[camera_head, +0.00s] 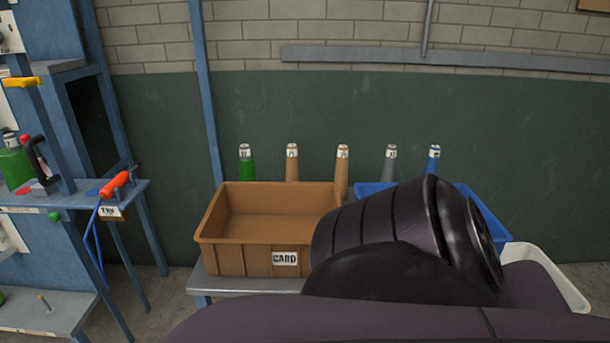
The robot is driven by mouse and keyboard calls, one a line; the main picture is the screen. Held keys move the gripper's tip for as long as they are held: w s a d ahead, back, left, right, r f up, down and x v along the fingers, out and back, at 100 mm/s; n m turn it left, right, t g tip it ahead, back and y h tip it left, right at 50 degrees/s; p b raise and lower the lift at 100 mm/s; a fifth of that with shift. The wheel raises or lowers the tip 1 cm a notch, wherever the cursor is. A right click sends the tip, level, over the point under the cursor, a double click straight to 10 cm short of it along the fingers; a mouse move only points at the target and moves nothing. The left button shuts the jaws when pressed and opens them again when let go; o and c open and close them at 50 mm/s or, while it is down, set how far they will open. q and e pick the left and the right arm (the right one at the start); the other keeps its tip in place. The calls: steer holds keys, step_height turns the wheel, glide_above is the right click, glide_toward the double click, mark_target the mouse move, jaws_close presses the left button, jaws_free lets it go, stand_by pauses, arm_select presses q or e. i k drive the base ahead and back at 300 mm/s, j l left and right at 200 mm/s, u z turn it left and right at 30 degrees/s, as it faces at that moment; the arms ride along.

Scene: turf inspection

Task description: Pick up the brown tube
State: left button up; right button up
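Several tubes with white labelled tops stand in a row behind the crates, against the dark green wall. Two of them are brownish: one brown tube (292,165) is second from the left, and a slightly lighter brown tube (342,175) is third. I cannot tell for sure which one the task names. Their lower ends are hidden behind the brown crate. A green tube (246,167) is on the left; a grey tube (389,165) and a blue tube (432,160) are on the right. A dark arm of mine fills the lower right foreground. Neither gripper shows.
An open, empty-looking brown crate labelled CARD (225,258) stands on a grey table (245,284). A blue crate (487,215) and a white bin (555,273) are partly hidden by my arm. A blue shelf (70,197) with tools stands at left.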

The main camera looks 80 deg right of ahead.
mark_target(292, 170)
steer(key=z, duration=2.45)
steer(key=i+j+z, duration=0.2)
steer(key=j, duration=0.3)
steer(key=j+z, duration=0.15)
steer(key=j, duration=0.3)
